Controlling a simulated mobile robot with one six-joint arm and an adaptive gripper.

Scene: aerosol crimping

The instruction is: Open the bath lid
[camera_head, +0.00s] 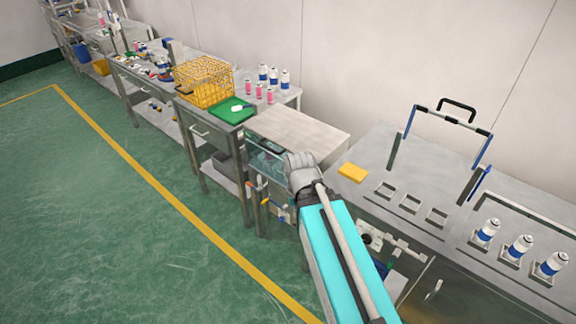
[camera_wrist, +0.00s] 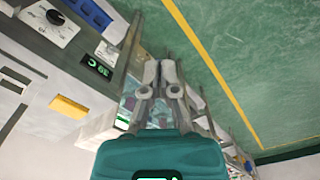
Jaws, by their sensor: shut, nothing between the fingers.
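A pale flat lid (camera_head: 298,132) lies level over a glass-sided bath (camera_head: 266,163) in the middle of the head view. In the wrist view, part of the pale lid (camera_wrist: 98,124) shows left of my gripper, with the glass bath (camera_wrist: 128,103) beside it. My gripper (camera_wrist: 160,70) is shut and empty, its two grey fingers close together. In the head view my gripper (camera_head: 300,172) is at the lid's near right corner, partly hidden by my own arm. I cannot tell whether the fingers touch the lid.
A steel bench with a yellow block (camera_head: 352,172), a handled frame (camera_head: 448,115) and several cans (camera_head: 519,248) stands right. A green board (camera_head: 232,111) and a yellow wire basket (camera_head: 204,82) sit left of the bath. A temperature display (camera_wrist: 97,67) is near the fingers. Open green floor lies left.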

